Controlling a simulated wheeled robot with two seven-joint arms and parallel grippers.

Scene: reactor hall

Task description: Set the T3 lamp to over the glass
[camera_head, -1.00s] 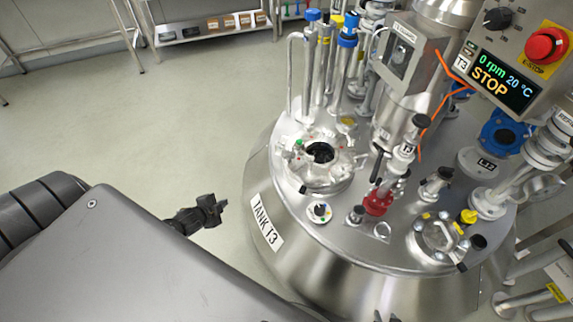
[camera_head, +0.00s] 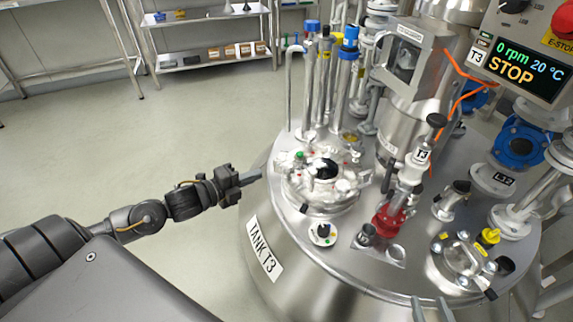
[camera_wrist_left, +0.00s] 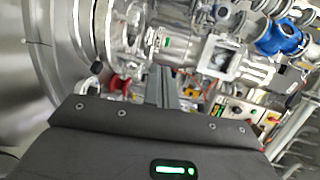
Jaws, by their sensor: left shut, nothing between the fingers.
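A steel fitting tagged T3 (camera_head: 415,165) stands tilted on the tank lid, with a black knob on top and a red collar (camera_head: 387,220) at its foot. I cannot tell whether it is the lamp. A round bolted port (camera_head: 322,180) with a dark centre lies left of it; a smaller bolted port (camera_head: 463,262) with a yellow cap lies to the right. Which is the glass is unclear. My left gripper (camera_head: 252,177) is shut and empty, just left of the lid's edge; its fingers show in the left wrist view (camera_wrist_left: 162,88). My right gripper (camera_head: 431,308) is open at the bottom edge.
Upright pipes with blue caps (camera_head: 348,45) stand behind the larger port. A small dial (camera_head: 322,234) sits on the front of the lid. A control panel (camera_head: 520,65) reading STOP hangs at upper right. The floor (camera_head: 200,120) left of the tank is clear.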

